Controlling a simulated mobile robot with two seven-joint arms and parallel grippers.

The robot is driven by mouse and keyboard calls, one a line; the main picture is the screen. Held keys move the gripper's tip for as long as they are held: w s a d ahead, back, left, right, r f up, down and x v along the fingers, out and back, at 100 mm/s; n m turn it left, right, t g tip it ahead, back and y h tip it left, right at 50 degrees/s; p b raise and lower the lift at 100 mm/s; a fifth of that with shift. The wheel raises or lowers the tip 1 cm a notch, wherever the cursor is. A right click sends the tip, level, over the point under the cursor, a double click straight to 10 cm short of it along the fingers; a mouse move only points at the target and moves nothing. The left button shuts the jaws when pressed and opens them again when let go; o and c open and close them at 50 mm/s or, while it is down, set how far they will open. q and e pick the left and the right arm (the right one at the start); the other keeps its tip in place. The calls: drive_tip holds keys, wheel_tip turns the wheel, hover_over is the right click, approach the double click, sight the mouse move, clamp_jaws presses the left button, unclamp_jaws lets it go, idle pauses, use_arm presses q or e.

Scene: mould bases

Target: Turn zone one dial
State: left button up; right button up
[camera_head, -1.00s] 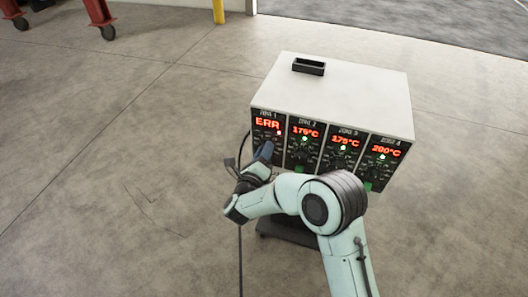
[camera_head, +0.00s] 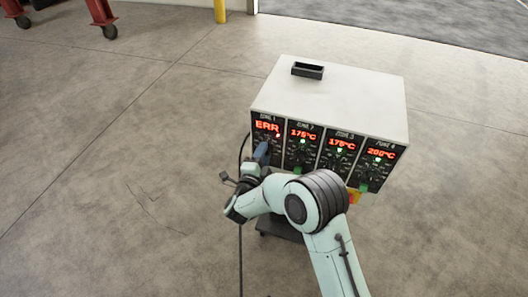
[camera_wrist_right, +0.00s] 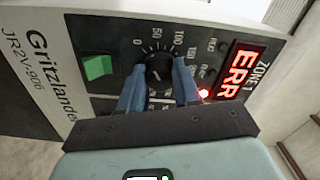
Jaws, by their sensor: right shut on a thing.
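The zone 1 panel (camera_head: 267,128) is the leftmost on the front of a white control box, and its red display reads ERR. In the right wrist view the zone one dial (camera_wrist_right: 158,72) is a black knob with a scale marked from 0 upward. My right gripper (camera_wrist_right: 159,80) has its two blue fingers on either side of this dial and is shut on it. In the head view the right gripper (camera_head: 262,152) covers the dial. The red ERR display (camera_wrist_right: 240,71) and a lit red lamp (camera_wrist_right: 203,93) show beside it. My left gripper is not in view.
Three other panels read 175°C, 175°C and 200°C, with green lamps. A green switch (camera_wrist_right: 97,67) sits near the dial. A black open tray (camera_head: 307,70) lies on the box top. A black cable hangs at the box's left. Open floor surrounds it.

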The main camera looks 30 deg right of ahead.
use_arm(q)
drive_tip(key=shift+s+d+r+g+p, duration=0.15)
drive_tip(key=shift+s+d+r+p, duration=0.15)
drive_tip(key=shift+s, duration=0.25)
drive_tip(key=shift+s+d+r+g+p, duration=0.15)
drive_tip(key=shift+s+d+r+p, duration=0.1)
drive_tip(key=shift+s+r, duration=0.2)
use_arm(e)
drive_tip(key=shift+n, duration=1.6)
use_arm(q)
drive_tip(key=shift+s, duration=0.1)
use_arm(e)
drive_tip(key=shift+f, duration=0.1)
drive_tip(key=o, duration=1.1)
drive_tip(key=shift+c, duration=0.2)
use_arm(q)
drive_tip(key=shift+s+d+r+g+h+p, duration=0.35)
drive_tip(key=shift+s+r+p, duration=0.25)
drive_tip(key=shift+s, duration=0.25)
use_arm(e)
drive_tip(key=v, duration=1.3)
drive_tip(key=shift+a, duration=0.2)
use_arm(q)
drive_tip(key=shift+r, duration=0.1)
use_arm(e)
drive_tip(key=shift+s, duration=0.1)
